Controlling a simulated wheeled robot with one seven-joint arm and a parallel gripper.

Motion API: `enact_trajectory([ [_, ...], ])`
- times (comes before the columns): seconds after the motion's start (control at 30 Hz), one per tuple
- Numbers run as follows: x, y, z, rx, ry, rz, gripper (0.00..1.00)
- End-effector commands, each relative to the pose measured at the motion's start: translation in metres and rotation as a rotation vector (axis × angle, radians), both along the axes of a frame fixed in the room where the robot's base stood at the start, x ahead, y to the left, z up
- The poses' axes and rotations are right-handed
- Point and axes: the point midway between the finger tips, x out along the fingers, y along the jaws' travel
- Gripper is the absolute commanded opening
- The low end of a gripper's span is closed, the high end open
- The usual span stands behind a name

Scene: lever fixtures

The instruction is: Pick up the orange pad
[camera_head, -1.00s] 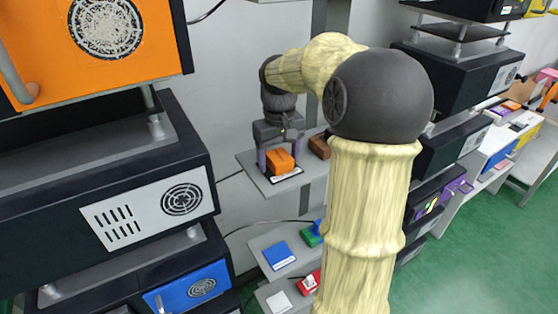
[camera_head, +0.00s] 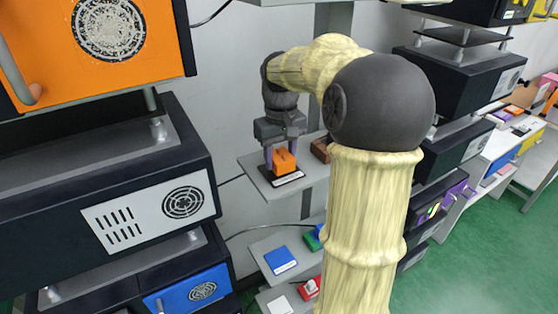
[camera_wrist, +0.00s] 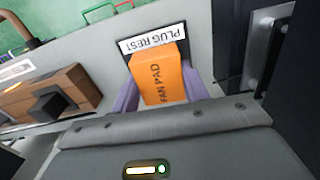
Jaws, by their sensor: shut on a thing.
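The orange pad (camera_head: 284,161) is a small block on a black base plate labelled "PLUG REST" (camera_head: 288,179), on a grey shelf. In the wrist view the pad (camera_wrist: 160,78) shows the words "FAN PAD" and stands between the two purple fingers. My gripper (camera_head: 282,160) points down over the shelf and is shut on the pad, one finger on each side. The pad's underside is hidden, so I cannot tell whether it touches the plate.
A brown block (camera_head: 321,149) sits beside the pad on the same shelf (camera_head: 256,171). Lower shelves hold a blue pad (camera_head: 280,260) and a red item (camera_head: 309,288). Dark equipment racks stand left and right, the left one with a large orange panel (camera_head: 150,40).

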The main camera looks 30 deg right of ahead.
Motion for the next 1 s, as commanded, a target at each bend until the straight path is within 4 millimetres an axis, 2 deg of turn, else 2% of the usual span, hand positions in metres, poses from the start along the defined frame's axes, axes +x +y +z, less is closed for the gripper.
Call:
enact_trajectory([
  [0.2,0.001,0.000,0.022,-0.001,-0.002,0.000,0.23],
  [0.47,-0.030,0.008,0.020,-0.002,-0.001,0.002,0.23],
  [0.67,-0.066,0.016,0.019,-0.004,-0.001,0.001,0.23],
  [1.0,-0.138,0.034,0.020,-0.002,-0.002,0.002,0.23],
])
